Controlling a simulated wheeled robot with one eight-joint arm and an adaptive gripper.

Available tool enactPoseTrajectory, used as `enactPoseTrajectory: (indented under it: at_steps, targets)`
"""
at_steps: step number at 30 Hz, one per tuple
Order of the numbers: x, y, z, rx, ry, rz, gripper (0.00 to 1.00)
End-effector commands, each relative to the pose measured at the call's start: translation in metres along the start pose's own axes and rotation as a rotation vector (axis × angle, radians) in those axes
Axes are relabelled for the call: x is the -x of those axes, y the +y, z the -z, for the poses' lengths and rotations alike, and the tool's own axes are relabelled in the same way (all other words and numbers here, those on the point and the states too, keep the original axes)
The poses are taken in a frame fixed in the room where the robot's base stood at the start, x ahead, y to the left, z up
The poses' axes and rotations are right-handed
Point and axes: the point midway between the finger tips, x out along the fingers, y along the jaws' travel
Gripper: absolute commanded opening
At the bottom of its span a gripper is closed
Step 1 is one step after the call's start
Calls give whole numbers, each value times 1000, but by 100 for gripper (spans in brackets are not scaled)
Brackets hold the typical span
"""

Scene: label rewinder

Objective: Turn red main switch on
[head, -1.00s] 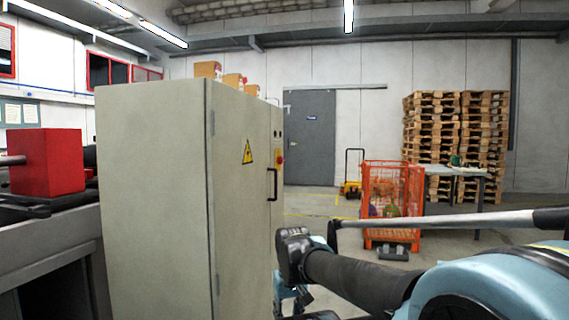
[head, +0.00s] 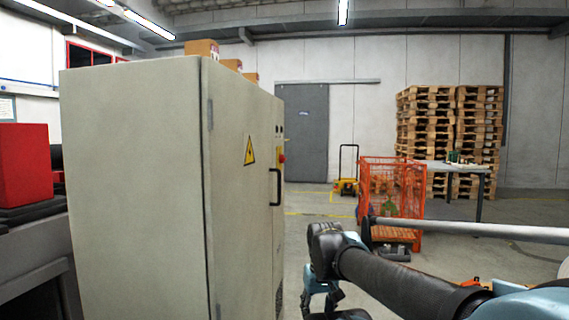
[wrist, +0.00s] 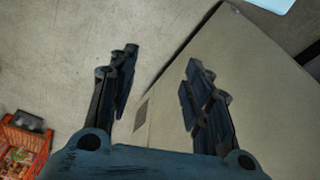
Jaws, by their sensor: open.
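The red main switch (head: 281,158) is a small red knob on a yellow plate. It sits on the handled side of the beige cabinet (head: 135,190), beyond the black door handle (head: 274,187), and is seen at a steep angle. My gripper (head: 320,300) hangs low to the right of the cabinet, apart from the switch and nearer to me. In the wrist view my gripper (wrist: 162,58) is open with nothing between its fingers, and the cabinet (wrist: 240,90) shows behind and below them. I cannot make out the switch in the wrist view.
A red block (head: 22,165) is at the left. Some floor right of the cabinet is clear.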

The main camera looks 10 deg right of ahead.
Motion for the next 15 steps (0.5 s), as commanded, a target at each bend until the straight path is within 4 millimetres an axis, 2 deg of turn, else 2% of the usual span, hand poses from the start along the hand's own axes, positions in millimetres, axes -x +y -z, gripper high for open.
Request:
enactPoseTrajectory:
  at_steps: [2, 5, 8, 15]
  targets:
    - [5, -2, -1, 4, 0, 11, 59]
    - [18, -8, 14, 20, -6, 41, 59]
    - [38, -13, 37, 44, -12, 92, 59]
    - [90, -35, 109, 131, -8, 245, 59]
